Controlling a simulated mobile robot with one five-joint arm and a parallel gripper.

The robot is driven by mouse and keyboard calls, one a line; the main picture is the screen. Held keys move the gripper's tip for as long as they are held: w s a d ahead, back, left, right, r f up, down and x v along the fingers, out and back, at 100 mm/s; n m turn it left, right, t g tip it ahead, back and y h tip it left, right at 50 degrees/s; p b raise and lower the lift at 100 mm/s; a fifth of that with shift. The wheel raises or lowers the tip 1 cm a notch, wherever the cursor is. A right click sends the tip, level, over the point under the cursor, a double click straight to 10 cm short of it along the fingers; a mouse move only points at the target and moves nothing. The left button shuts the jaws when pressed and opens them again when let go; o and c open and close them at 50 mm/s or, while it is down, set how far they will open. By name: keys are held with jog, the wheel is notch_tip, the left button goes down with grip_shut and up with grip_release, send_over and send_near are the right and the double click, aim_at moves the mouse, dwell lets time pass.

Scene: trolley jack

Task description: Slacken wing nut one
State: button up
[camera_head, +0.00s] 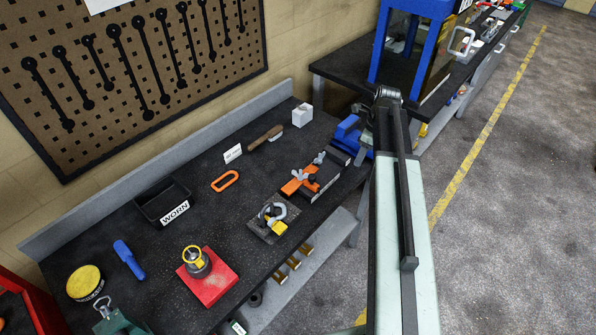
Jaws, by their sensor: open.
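Two grey wing nuts, one farther back (319,158) and one nearer (300,174), stand upright at an orange strip (291,187) on a dark block near the bench's front edge. An orange knob-like part (312,184) sits in front of them. A white label (325,189) on the block's front is too small to read, so I cannot tell which nut is number one. My arm rises at the right, in front of the bench's right end, clear of both nuts in the picture. I cannot make out my gripper; the arm hides that area.
A blue vice (347,133) stands right of the block, close to my arm. Left of the block is a dark plate (262,232) with a grey clamp.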

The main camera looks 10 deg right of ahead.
jog(key=n+h, duration=0.2)
send_over(300, 176)
jog(key=shift+w+r+g+p, duration=0.1)
jog(key=shift+r+g+p, duration=0.2)
jog(key=shift+r, duration=0.1)
notch_tip(300, 176, down, 8)
jog(key=b, duration=0.8)
jog(key=shift+f, duration=0.1)
jog(key=shift+r, duration=0.2)
jog(key=shift+c, duration=0.3)
